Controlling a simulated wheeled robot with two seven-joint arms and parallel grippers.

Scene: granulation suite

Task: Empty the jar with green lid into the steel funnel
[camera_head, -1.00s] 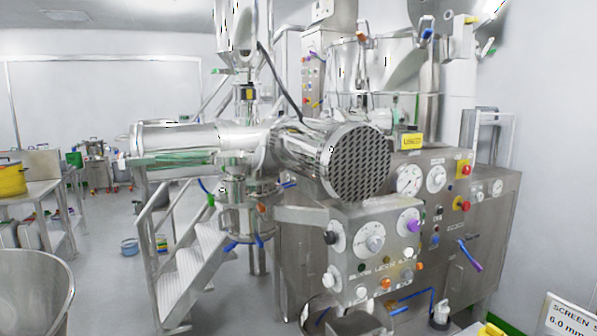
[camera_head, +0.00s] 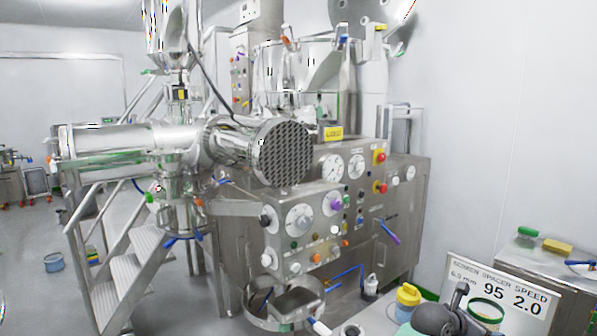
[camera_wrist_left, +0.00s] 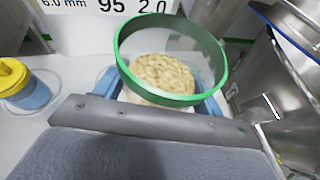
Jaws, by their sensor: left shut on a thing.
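The jar with the green lid (camera_wrist_left: 160,78) shows in the left wrist view as a clear jar with a green ring at its top and beige granules inside. It also shows at the bottom right of the head view (camera_head: 486,311). My left gripper (camera_head: 464,316) is shut on the jar, with bluish fingers beside it in the wrist view. The jar looks upright, in front of the screen spacer sign. I cannot tell whether it touches the surface below. My right gripper is not in view. I cannot identify the steel funnel with certainty in the current views.
A yellow-lidded jar (camera_head: 408,297) with blue contents stands left of the held jar. The sign (camera_head: 500,288) is close behind. A steel vessel (camera_wrist_left: 284,95) is at the right of the wrist view. The large steel machine (camera_head: 300,215) fills the middle, with a bowl (camera_head: 283,312) low down.

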